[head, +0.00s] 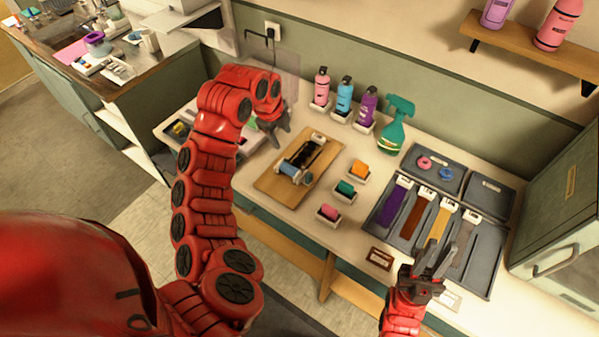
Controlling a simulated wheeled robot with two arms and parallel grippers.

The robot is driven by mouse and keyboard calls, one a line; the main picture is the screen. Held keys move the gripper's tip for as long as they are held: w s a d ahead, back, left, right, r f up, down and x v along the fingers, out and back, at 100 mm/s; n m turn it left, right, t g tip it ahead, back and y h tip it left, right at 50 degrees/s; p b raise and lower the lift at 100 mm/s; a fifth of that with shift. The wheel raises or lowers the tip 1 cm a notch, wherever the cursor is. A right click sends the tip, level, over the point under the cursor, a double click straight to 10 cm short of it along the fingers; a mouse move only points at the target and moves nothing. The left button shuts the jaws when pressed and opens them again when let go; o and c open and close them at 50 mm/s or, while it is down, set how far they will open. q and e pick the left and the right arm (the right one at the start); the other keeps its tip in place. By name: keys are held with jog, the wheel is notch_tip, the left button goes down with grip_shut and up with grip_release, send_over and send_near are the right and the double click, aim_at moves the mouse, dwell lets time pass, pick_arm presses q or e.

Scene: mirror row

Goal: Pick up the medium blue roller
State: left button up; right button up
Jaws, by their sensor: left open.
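A light blue roller (290,169) lies at the near left end of a dark holder on a wooden board (270,185), in the middle of the table. I cannot tell its size against other rollers. My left gripper (277,135) is open above the table, behind and to the left of the roller, apart from it. My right gripper (441,246) looks open and empty, over the near edge of the grey tray at the right.
Small dishes with orange (359,170), teal (345,188) and pink (329,212) pieces stand right of the board. Bottles and a teal spray bottle (396,125) line the back. A grey tray (378,212) holds coloured strips. A cabinet (560,215) stands at the right.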

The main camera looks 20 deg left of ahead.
pick_arm(q)
jog(key=s, duration=0.2)
jog(key=b, duration=0.5)
send_near(289, 168)
jog(key=w+f+p, duration=0.1)
jog(key=w+f, duration=0.1)
jog(key=f, duration=0.1)
jog(key=shift+d+f+m+g+p, duration=0.1)
jog(key=shift+d+m+g+p, duration=0.05)
jog(key=shift+m+g+p, duration=0.2)
jog(key=shift+f, duration=0.5)
jog(key=shift+f+p, duration=0.2)
jog(key=shift+p, duration=0.2)
jog(key=p+x, duration=0.2)
jog(key=x, duration=0.1)
jog(key=shift+s+d, duration=0.1)
jog(key=shift+s, duration=0.05)
jog(key=shift+p+x, duration=0.3)
jog(key=shift+x, duration=0.65)
